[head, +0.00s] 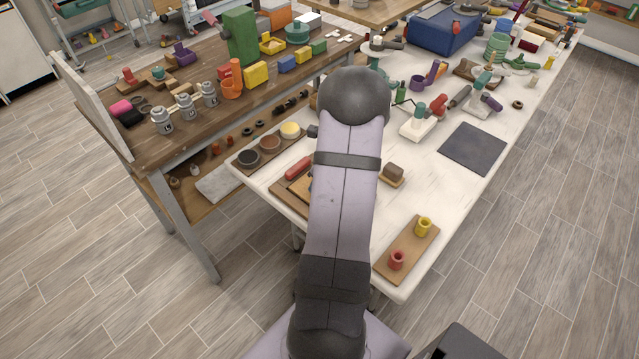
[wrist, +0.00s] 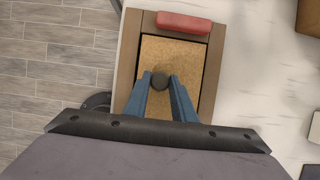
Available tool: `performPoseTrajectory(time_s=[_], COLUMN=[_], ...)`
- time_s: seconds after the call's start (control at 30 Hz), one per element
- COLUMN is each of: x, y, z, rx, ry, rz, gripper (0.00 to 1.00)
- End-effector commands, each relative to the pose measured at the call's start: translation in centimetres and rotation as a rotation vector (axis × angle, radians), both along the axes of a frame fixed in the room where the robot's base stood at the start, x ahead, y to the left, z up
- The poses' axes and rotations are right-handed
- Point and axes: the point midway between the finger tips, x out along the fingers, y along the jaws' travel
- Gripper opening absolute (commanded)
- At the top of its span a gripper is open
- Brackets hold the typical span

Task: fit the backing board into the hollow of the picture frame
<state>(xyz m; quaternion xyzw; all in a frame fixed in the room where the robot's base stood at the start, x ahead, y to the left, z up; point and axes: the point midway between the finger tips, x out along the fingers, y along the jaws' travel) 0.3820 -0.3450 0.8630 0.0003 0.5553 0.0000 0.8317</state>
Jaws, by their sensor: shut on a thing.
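The picture frame (wrist: 130,52) is a brown wooden rectangle on the white table, seen from above in the wrist view. The tan, speckled backing board (wrist: 180,55) shows inside its outline, with a dark line along its top and right edges. I cannot tell whether the board lies in the hollow or is held just over it. My gripper (wrist: 160,80) has its two blue fingers shut on the board's dark round knob (wrist: 159,84). The near part of board and frame is hidden by my gripper. In the head view my arm covers most of the frame (head: 283,191).
A red rounded block (wrist: 184,23) lies across the frame's top end; it also shows in the head view (head: 298,168). A board with red and yellow cups (head: 408,247) stands right of my arm. A brown block (head: 393,172) is nearby. White tabletop lies clear right of the frame.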

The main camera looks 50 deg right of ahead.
Motion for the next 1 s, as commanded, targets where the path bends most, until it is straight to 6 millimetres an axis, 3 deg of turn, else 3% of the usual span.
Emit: performPoseTrajectory(time_s=[0.47, 0.5, 0.57, 1.0], x=[0.02, 0.01, 0.01, -0.09], y=[-0.04, -0.03, -0.03, -0.07], z=[-0.89, -0.88, -0.84, -0.22], rx=[-0.001, -0.001, -0.001, -0.003], ry=[-0.001, 0.000, 0.000, -0.001], rz=[0.001, 0.001, 0.001, 0.001], gripper=[0.00, 0.28, 0.42, 0.42])
